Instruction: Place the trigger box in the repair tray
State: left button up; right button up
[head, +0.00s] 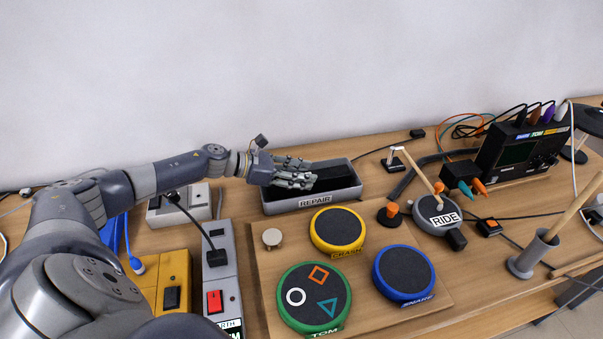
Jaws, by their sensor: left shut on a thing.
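The repair tray (313,202) is a long grey tray with a dark inside and a REPAIR label on its front. I cannot tell which thing is the trigger box. My right gripper is not in view.
A board with round TOM (314,295), CRASH (338,229) and SNARE (403,272) pads lies in front of the tray. A RIDE pad (437,212), a black module (518,150) and cables are to the right. A power strip (218,262) and yellow box (172,270) are left.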

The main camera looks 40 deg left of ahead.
pick_arm(q)
jog(key=shift+w+f, duration=0.1)
jog(key=shift+f, duration=0.05)
jog(key=o, duration=1.1)
jog(key=shift+c, duration=0.2)
jog(key=shift+o, duration=1.1)
jog(key=shift+r, duration=0.2)
jog(key=b+v, duration=0.1)
jog(key=v, duration=0.8)
jog(key=shift+d+f, duration=0.1)
jog(key=shift+f, duration=0.05)
jog(key=shift+p+v, duration=0.5)
jog(key=shift+v, duration=1.15)
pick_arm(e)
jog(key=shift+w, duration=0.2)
pick_arm(q)
jog(key=shift+d, duration=0.1)
